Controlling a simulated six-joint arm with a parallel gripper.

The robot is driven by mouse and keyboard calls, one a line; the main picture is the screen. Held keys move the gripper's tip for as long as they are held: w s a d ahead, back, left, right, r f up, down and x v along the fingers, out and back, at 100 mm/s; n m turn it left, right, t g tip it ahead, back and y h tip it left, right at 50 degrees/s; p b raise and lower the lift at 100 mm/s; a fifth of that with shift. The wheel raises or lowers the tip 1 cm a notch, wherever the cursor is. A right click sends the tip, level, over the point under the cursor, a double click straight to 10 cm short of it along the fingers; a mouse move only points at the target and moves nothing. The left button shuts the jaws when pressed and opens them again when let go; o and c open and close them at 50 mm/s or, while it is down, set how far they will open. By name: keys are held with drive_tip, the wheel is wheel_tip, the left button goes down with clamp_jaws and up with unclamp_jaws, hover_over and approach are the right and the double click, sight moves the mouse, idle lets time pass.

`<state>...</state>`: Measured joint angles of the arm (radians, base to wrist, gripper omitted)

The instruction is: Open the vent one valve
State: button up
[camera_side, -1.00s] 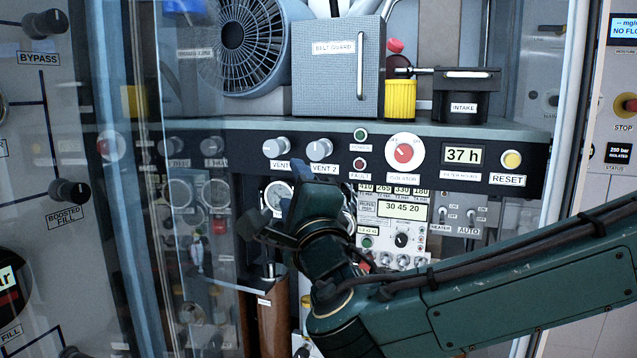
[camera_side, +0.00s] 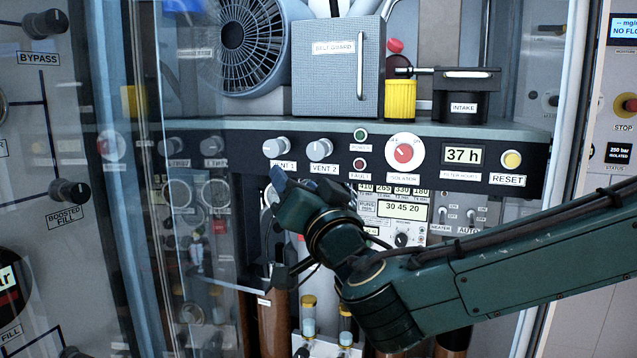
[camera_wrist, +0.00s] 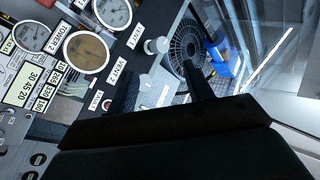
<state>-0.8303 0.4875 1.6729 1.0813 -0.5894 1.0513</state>
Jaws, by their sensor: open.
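The vent 1 valve (camera_side: 276,147) is a light grey knob on the dark panel strip, above its VENT 1 label, in the side view. In the wrist view its pale knob (camera_wrist: 157,45) shows beyond the fingers, beside its label. The similar vent 2 knob (camera_side: 319,150) is just to its right. My gripper (camera_side: 278,178) is in front of the panel, its bluish fingertips just below vent 1 in the picture. In the wrist view my gripper (camera_wrist: 160,85) has two dark fingers spread apart with nothing between them. I cannot tell its distance from the knob.
The isolation knob (camera_side: 403,153), hours display (camera_side: 462,155) and reset button (camera_side: 512,159) are farther right. A belt guard box (camera_side: 338,75) and a fan (camera_side: 240,45) are above. A transparent door (camera_side: 120,250) stands at the left. Gauges (camera_wrist: 88,52) show in the wrist view.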

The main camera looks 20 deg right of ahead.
sight(274, 150)
drive_tip(key=n+y, duration=0.1)
drive_tip(key=n, duration=0.6)
drive_tip(key=d+n+y, duration=0.1)
drive_tip(key=n, duration=0.7)
drive_tip(key=n+y, duration=0.1)
drive_tip(key=n, duration=0.6)
drive_tip(key=shift+w+d+r+n, duration=0.2)
drive_tip(key=shift+d+r+n, duration=0.05)
drive_tip(key=shift+d+n, duration=0.15)
drive_tip(key=shift+w, duration=0.15)
drive_tip(key=shift+x, duration=6.75)
drive_tip(key=c, duration=1)
